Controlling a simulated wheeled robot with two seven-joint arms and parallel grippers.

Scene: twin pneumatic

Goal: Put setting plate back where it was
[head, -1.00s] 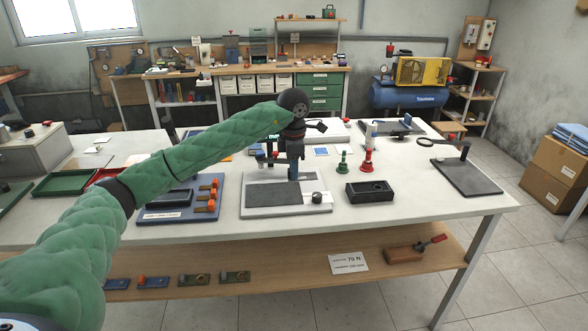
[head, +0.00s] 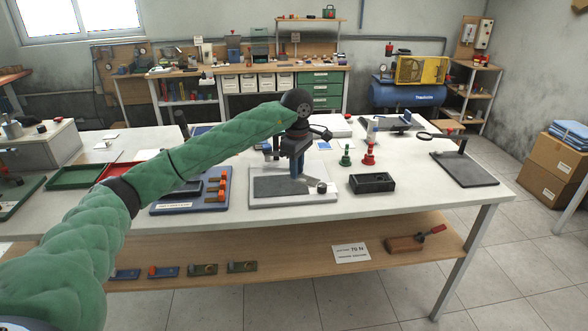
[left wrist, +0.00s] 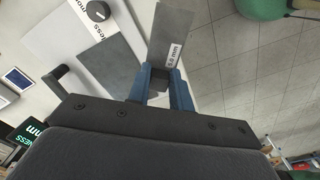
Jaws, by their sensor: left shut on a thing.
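My left gripper (head: 297,172) is above the pale base (head: 262,200) with the dark grey pad, at the table's front middle. In the left wrist view its blue fingers (left wrist: 160,82) are shut on the end of a flat grey plate (left wrist: 173,35) marked in mm, which looks like the setting plate. The plate sticks out beyond the fingertips. In the head view it shows small and pale beside the fingers, near the base's black knob (head: 321,188). I cannot tell whether it touches the base. My right gripper is not in view.
A blue board (head: 160,207) with orange parts is left of the base. A dark stand (head: 466,170) is farther right. The front right tabletop is clear.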

